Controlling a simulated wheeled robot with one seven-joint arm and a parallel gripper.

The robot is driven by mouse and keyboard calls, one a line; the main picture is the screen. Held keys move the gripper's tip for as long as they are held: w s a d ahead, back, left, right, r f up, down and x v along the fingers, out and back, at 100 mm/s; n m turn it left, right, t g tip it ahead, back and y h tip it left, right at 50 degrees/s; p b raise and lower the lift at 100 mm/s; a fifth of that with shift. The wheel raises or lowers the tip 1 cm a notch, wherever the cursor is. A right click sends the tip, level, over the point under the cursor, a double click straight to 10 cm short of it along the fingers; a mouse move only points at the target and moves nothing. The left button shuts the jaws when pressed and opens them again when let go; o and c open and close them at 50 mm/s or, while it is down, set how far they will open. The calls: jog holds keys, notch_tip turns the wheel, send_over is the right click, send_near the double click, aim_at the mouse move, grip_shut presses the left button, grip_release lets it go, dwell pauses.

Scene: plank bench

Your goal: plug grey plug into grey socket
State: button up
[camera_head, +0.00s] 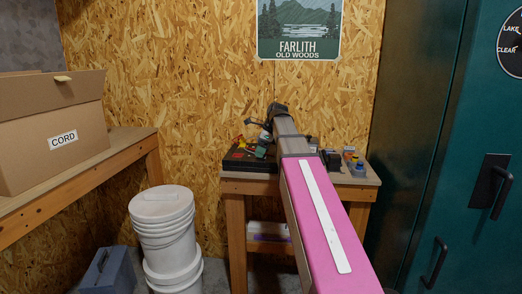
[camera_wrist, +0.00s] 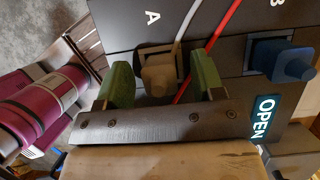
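In the wrist view, a grey-beige plug (camera_wrist: 158,82) sits between the two green fingers of my gripper (camera_wrist: 160,62). Narrow gaps show on both sides of it, so the fingers look open around it. A square socket frame (camera_wrist: 148,51) shows right behind the plug, under the letter A on a dark panel (camera_wrist: 110,22). I cannot tell whether the plug is seated in it or just in front of it. In the head view my arm reaches over the bench and hides most of the work area; the plug cannot be made out there.
A blue plug (camera_wrist: 288,62) is at the panel's B position, close to my right finger. A white cable (camera_wrist: 200,20) and a red cable (camera_wrist: 217,35) cross the panel. The plank bench (camera_head: 232,187) holds several small items at its right. White buckets (camera_head: 162,222) stand left of it.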

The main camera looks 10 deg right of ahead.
jog(key=v, duration=1)
jog(key=shift+d+r, duration=0.15)
jog(key=shift+r, duration=0.2)
